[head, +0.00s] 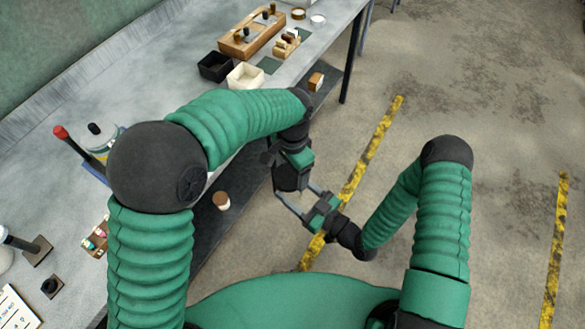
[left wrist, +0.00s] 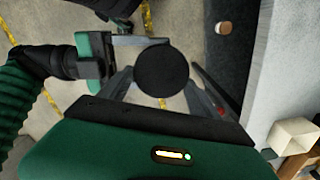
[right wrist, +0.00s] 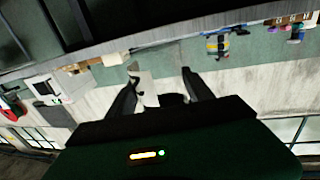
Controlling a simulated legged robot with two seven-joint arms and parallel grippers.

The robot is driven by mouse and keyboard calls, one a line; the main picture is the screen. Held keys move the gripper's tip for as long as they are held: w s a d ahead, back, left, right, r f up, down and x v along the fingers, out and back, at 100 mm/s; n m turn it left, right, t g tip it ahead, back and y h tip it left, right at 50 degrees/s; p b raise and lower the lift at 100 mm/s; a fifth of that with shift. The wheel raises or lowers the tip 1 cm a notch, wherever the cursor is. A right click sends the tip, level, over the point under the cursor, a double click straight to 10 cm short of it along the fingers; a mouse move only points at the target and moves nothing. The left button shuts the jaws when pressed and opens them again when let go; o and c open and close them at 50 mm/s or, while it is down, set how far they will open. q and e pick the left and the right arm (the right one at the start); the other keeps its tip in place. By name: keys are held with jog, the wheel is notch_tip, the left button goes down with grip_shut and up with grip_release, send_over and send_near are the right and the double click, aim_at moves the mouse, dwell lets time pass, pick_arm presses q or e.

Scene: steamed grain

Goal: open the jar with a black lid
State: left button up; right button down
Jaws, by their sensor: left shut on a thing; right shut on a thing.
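The jar's round black lid (left wrist: 162,72) sits between the fingers of my left gripper (left wrist: 163,88) in the left wrist view. The jar's body is hidden behind the lid there. In the head view, the dark lid (head: 289,178) is in the air in front of the bench. My left gripper is shut on it from the bench side. My right gripper (head: 295,192) comes from the lower right with its metal fingers on either side of the jar, shut on it. In the right wrist view, a dark part of the jar (right wrist: 172,99) shows low between the fingers.
The grey bench (head: 75,110) runs along the left. Open floor lies right.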

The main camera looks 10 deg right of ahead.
pick_arm(q)
jog(key=c, duration=0.5)
jog(key=n, duration=0.3)
jog(key=shift+w+n, duration=0.1)
jog(key=shift+n, duration=0.3)
jog(key=n, duration=0.6)
jog(key=shift+w+a, duration=0.1)
jog(key=shift+a, duration=0.1)
jog(key=o, duration=1.6)
jog(key=shift+r, duration=0.1)
